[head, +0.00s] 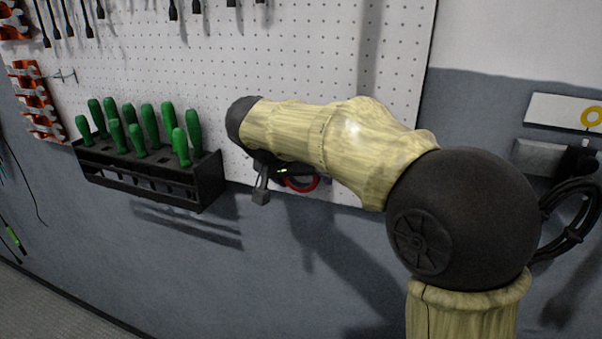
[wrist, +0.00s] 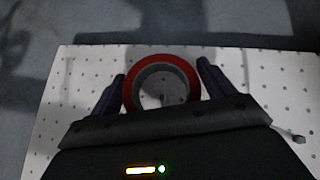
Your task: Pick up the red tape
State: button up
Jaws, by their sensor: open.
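The red tape (wrist: 134,94) is a roll with a grey inner ring, in front of the white pegboard. In the wrist view it sits between the two dark fingers of my gripper (wrist: 160,83), one finger on each side. The fingers are open, with a small gap visible beside the roll. In the head view, only the lower edge of the red tape (head: 302,187) shows under my arm, next to my gripper (head: 264,195). The rest of the roll is hidden there by my arm.
A black rack (head: 148,180) with several green-handled screwdrivers hangs to the left on the pegboard (head: 290,60). Orange and white holders (head: 38,100) are farther left. Black cables (head: 575,225) hang at the right. The grey wall below the pegboard is clear.

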jog(key=c, duration=0.7)
jog(key=shift+r, duration=0.1)
jog(key=shift+r+p, duration=1)
jog(key=shift+r, duration=0.3)
jog(key=shift+c, duration=0.2)
jog(key=s+a+b, duration=0.3)
jog(key=s+a, duration=0.7)
jog(key=s, duration=0.4)
jog(key=shift+s+a+r, duration=0.3)
jog(key=shift+r, duration=0.05)
